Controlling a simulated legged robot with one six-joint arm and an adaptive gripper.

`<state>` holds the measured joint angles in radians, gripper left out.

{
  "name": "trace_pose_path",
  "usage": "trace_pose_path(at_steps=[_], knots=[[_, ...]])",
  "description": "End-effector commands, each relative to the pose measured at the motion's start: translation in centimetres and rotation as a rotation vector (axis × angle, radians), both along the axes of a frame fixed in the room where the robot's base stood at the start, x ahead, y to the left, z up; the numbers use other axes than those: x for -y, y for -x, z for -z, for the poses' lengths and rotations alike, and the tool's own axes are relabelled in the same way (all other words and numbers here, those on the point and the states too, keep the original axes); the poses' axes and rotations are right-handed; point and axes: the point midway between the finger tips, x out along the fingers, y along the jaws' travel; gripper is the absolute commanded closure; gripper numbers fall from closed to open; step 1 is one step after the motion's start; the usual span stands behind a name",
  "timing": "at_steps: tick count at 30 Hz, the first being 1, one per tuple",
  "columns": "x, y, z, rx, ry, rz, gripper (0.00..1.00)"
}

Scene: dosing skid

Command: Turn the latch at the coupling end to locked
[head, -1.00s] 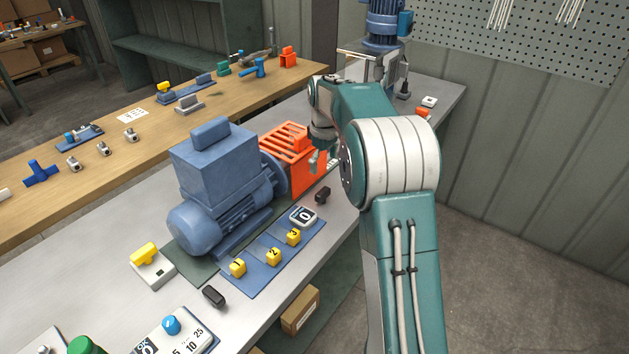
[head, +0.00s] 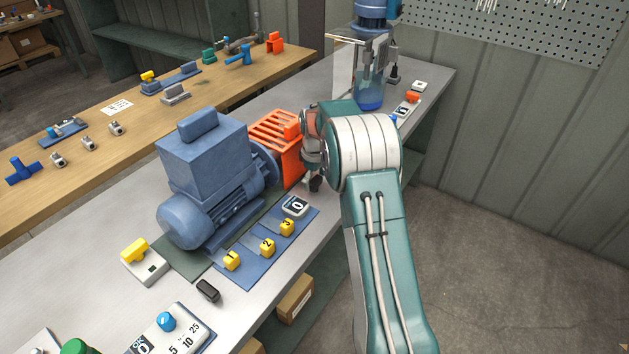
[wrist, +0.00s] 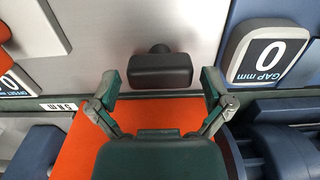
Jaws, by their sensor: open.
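The coupling-end latch, a black bar-shaped handle (wrist: 160,71), sits on the grey bench top beside the orange coupling guard (wrist: 75,145). In the head view the latch (head: 315,185) shows as a small dark piece just under my gripper (head: 312,168), partly covered. In the wrist view the handle lies crosswise, with a short round stub behind it. My gripper (wrist: 159,84) is open, one finger at each end of the handle, with small gaps. I cannot tell whether the fingertips are down at its height.
A blue motor (head: 205,170) stands left of the guard (head: 280,140). A gap display (head: 295,206) and numbered yellow blocks (head: 267,247) lie near the latch. A second black latch (head: 207,290) is at the near end.

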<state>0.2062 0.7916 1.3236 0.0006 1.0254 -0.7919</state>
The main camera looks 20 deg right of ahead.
Motion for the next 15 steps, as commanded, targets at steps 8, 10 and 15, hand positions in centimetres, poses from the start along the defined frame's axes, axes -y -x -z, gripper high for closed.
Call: trace_pose_path(at_steps=[8, 10, 15], knots=[[0.0, 0.01, 0.25, 0.0, 0.0, 0.0, 0.0], [0.01, 0.01, 0.24, 0.0, 0.0, 0.0, 0.22], [0.0, 0.0, 0.27, 0.0, 0.0, 0.0, 0.7]])
